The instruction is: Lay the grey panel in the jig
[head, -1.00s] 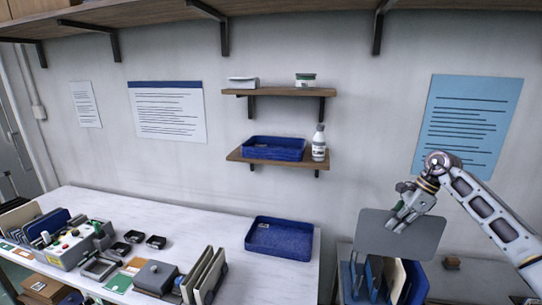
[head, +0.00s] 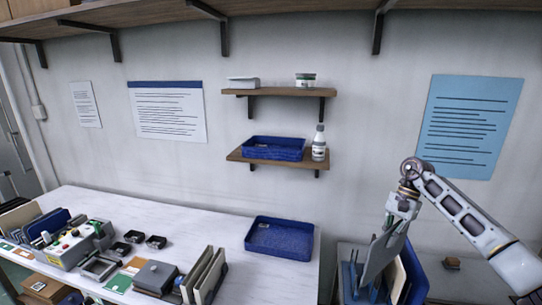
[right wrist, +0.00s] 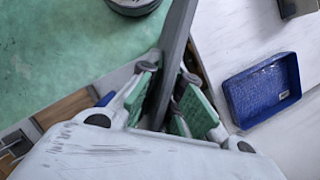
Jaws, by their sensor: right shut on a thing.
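My right gripper (head: 393,222) is shut on the top edge of the grey panel (head: 378,258), which hangs tilted and nearly edge-on to the head camera. In the right wrist view the panel (right wrist: 177,45) runs between the green-padded fingers of the gripper (right wrist: 170,85). The panel is in front of or among the rack's panels at the right; I cannot tell whether it touches them. A low grey open frame (head: 98,268) on the white table, in front of the control box, may be the jig. My left gripper is not in view.
A rack with a blue panel (head: 414,272) stands at the right, beyond a gap from the white table (head: 200,222). A blue tray (head: 280,239) sits at the table's right end. A grey box (head: 156,276) and upright panels (head: 205,278) stand at its front edge.

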